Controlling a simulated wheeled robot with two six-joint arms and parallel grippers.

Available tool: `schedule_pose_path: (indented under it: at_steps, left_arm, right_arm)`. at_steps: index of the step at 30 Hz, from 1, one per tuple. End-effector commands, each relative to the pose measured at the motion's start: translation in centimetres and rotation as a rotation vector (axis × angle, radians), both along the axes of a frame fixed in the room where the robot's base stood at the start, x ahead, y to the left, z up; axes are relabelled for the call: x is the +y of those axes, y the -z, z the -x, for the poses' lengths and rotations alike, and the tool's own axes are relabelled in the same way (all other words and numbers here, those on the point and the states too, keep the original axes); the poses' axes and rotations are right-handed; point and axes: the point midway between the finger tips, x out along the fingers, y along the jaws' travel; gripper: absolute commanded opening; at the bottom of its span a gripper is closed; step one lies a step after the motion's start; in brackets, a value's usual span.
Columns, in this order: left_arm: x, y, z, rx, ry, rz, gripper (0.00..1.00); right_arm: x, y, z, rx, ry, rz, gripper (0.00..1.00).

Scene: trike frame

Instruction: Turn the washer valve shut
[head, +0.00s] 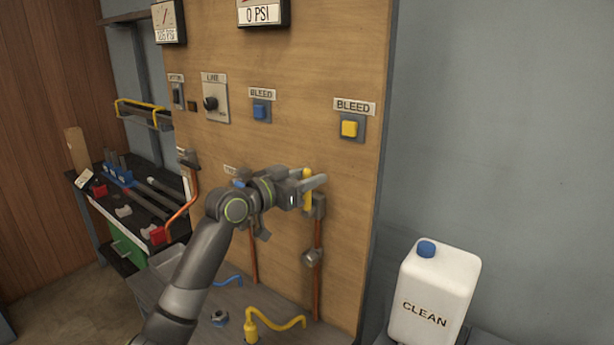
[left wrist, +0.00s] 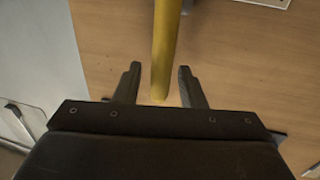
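A yellow valve lever (head: 307,190) stands upright on the wooden panel, above a copper pipe at the right. It also shows in the left wrist view (left wrist: 165,45). My left gripper (head: 314,180) is at this lever. Its fingers (left wrist: 160,72) are open, one on each side of the lever, with a visible gap on both sides. The grey valve body (head: 318,206) sits just below and right of the gripper. Any label naming this valve as the washer valve is hidden or not readable. My right gripper is not in view.
The wooden panel (head: 352,205) carries a blue bleed button (head: 261,110), a yellow bleed button (head: 349,128) and gauges above. A white jug (head: 434,295) marked CLEAN stands at the right. A yellow hose (head: 275,324) lies on the grey bench below. A tool bench (head: 98,207) stands at the left.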

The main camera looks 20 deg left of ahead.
Motion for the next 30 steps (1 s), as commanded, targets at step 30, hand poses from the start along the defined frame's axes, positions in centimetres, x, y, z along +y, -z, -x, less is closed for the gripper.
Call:
schedule_pose_path:
  at_steps: [30]
  left_arm:
    - [-0.9, 0.2, 0.4, -0.040, 0.001, -0.100, 0.00]
  right_arm:
    - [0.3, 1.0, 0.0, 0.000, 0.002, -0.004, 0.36]
